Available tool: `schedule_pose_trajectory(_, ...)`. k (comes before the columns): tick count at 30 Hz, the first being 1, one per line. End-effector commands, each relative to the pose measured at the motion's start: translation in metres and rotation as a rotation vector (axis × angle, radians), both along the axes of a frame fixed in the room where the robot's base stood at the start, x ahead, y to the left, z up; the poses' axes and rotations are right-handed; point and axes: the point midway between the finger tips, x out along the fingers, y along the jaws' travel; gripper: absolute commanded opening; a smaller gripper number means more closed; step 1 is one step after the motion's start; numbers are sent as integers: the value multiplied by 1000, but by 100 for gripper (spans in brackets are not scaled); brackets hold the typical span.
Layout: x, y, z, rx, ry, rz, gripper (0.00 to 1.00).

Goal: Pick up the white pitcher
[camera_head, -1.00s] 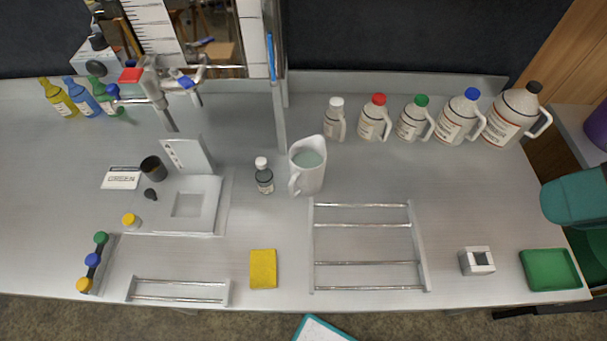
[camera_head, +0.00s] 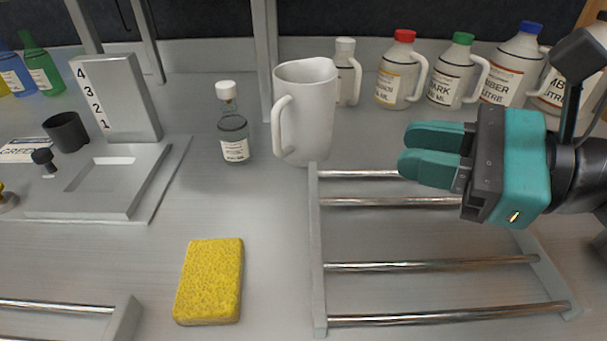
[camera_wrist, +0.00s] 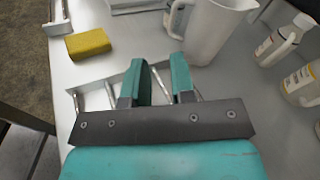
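The white pitcher (camera_head: 305,112) stands upright on the metal counter, with its handle on the left side in the head view. My gripper (camera_head: 420,151) is to the right of the pitcher, above the rack, with teal fingers pointing left toward it. The fingers are apart and empty, and a clear gap separates them from the pitcher. In the wrist view the pitcher (camera_wrist: 211,30) stands beyond the fingertips, slightly right of centre, with its handle on the left. The wrist view also shows the open gripper (camera_wrist: 160,65).
A metal rack (camera_head: 318,260) lies right of and in front of the pitcher. A small dark bottle (camera_head: 233,135) stands left of it. Several capped jugs (camera_head: 402,75) line the back right. A yellow sponge (camera_head: 210,281) lies front left, with bare counter around it.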

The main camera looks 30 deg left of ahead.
Motion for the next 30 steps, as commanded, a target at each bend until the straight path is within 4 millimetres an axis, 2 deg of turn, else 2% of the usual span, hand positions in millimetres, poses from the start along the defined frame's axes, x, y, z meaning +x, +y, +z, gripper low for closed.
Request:
schedule_pose_trajectory(1, 4, 2, -29, 28, 72, -20, 24)
schedule_pose_trajectory(6, 14, 7, -48, 100, 256, -68, 24)
schedule_pose_trajectory(11, 18, 12, -47, 123, 320, -80, 24)
schedule_pose_trajectory(14, 18, 24, -42, 124, 325, -79, 24)
schedule_pose_trajectory(20, 17, 58, -40, 120, 322, -78, 24)
schedule_pose_trajectory(22, 17, 75, -48, 123, 313, -75, 24)
schedule_pose_trajectory(27, 18, 110, -48, 125, 312, -77, 24)
schedule_pose_trajectory(30, 19, 123, -49, 124, 314, -79, 24)
